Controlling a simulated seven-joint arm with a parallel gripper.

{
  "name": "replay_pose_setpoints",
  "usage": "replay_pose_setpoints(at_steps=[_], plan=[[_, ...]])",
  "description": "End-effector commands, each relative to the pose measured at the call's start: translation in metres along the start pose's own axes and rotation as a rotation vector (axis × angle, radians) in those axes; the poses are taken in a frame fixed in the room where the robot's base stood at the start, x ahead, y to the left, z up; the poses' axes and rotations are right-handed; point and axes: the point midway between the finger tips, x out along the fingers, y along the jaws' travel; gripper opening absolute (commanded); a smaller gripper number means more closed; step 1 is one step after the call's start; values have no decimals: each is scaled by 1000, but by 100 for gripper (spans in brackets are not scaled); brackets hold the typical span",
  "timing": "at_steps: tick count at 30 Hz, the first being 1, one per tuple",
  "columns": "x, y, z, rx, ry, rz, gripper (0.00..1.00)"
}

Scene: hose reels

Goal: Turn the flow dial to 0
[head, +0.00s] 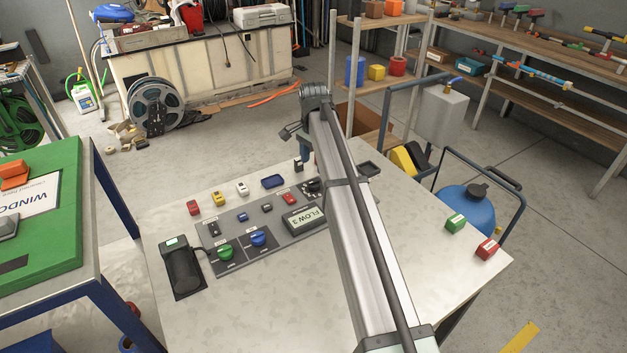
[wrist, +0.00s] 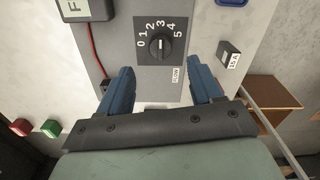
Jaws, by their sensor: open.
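The flow dial (wrist: 160,46) is a black round knob on a grey panel in the wrist view, with the numbers 0 to 5 around it. Its pale mark appears to point up toward 3. In the head view the dial (head: 311,186) is partly covered by my arm. The display (head: 304,217) beside it reads FLOW 3. My gripper (wrist: 164,78) is open, its two blue fingers spread wide and just below the dial in the wrist view, with nothing between them. In the head view my gripper (head: 303,150) is mostly hidden behind my wrist, beyond the dial.
The panel holds a green knob (head: 226,252), a blue knob (head: 258,237) and small switches. A black handset (head: 181,268) lies to the left. Small coloured blocks line the bench's far side. A green block (head: 455,223) and a red block (head: 487,249) sit at the right.

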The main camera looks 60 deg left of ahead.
Motion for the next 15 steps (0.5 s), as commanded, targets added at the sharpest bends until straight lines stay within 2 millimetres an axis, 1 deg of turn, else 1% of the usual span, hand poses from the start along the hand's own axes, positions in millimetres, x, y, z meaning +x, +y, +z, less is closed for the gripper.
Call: replay_pose_setpoints(at_steps=[1, 3, 9, 15], plan=[[10, 1, 0, 0, 0, 1, 65], [23, 1, 0, 0, 0, 1, 65], [54, 1, 0, 0, 0, 0, 65], [72, 0, 0, 0, 1, -1, 65]])
